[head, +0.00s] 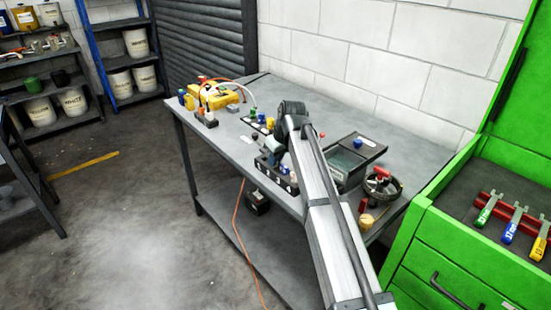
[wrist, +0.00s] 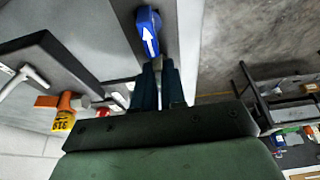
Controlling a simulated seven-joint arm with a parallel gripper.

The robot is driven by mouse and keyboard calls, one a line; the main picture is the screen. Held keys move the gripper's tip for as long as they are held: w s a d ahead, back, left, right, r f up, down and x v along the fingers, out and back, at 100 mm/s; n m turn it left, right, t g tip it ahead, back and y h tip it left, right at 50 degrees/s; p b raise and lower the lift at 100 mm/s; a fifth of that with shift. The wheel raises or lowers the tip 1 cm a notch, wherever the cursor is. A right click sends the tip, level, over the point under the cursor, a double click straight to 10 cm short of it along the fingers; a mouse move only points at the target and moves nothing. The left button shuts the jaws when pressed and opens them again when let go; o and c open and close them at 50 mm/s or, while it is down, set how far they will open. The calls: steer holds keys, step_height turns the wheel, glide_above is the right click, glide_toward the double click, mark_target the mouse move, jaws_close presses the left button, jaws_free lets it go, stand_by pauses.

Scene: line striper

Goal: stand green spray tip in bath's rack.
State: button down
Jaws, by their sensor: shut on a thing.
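My gripper (wrist: 155,64) is shut, its fingers close together in the wrist view. A blue tip with a white arrow (wrist: 148,32) shows right at the fingertips, and the jaws appear shut on it. In the head view my arm's dark wrist hides the jaws. Small green, blue and yellow pieces, one a green tip (head: 254,113), stand in a row left of my wrist; they are too small to tell apart well. A grey open box (head: 349,165), perhaps the bath, stands right of my arm. A dark holder (head: 276,174) with pale spots sits at the bench's front edge.
The grey bench (head: 240,147) carries yellow equipment with hoses (head: 213,97) at the far left and a round dark dish (head: 381,187) at the right. A green tool cabinet (head: 440,245) stands beside it.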

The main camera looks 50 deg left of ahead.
steer(key=shift+r, duration=0.7)
stand_by(0.5)
steer(key=shift+r, duration=2.4)
steer(key=w+d+r, duration=0.2)
steer(key=w+d, duration=0.4)
steer(key=w, duration=0.1)
steer(key=w+d+r, duration=0.2)
steer(key=w+d, duration=0.5)
steer(key=w, duration=0.1)
steer(key=shift+w+d+r, duration=0.15)
steer(key=shift+w+r, duration=0.1)
steer(key=shift+f, duration=0.1)
steer(key=shift+f, duration=2.75)
steer(key=shift+f, duration=0.9)
